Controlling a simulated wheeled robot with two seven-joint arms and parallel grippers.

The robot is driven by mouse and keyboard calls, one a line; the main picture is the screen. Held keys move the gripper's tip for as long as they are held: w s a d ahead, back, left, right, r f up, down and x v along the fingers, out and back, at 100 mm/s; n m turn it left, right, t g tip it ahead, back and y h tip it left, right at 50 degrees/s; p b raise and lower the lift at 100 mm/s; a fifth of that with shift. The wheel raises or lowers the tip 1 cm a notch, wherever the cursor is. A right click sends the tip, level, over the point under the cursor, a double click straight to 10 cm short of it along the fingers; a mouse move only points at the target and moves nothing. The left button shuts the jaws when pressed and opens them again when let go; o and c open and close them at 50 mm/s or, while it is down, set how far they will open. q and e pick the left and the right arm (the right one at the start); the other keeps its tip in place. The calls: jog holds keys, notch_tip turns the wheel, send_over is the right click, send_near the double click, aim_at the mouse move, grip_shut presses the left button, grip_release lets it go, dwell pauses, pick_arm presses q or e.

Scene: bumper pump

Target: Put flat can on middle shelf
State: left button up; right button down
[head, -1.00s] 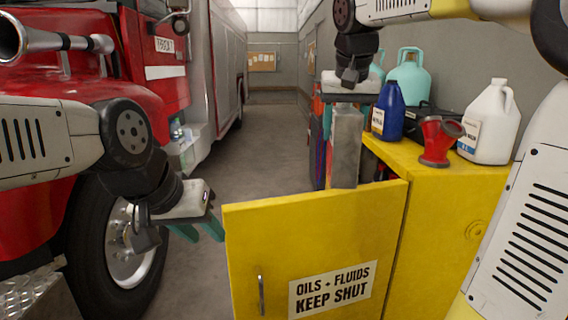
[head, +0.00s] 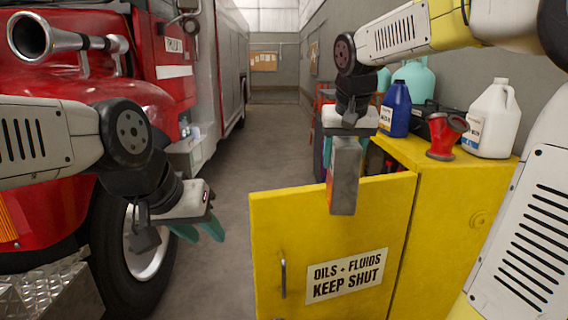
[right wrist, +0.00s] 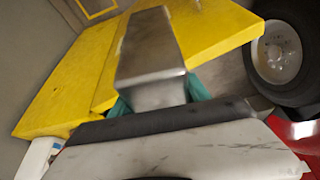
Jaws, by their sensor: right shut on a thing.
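The flat can (head: 344,183) is a grey metal slab with an orange-red side face. It hangs upright from my right gripper (head: 349,137), which is shut on its top end. In the right wrist view the can (right wrist: 150,55) sits between the teal fingers (right wrist: 158,98). In the head view its lower part overlaps the top edge of the open cabinet door (head: 300,225). The yellow cabinet (head: 460,215) stands behind the door; its shelves are hidden by the door. My left gripper (head: 198,231) is empty and open, left of the door.
On the cabinet top stand a blue bottle (head: 396,108), a red pipe fitting (head: 446,137), a white jug (head: 491,120) and a teal container (head: 415,78). A red truck (head: 70,150) with a big tyre fills the left. The aisle floor between is clear.

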notch_tip(320, 180, down, 34)
jog(key=d, duration=0.2)
jog(key=shift+f+n, duration=0.15)
jog(key=shift+n, duration=0.15)
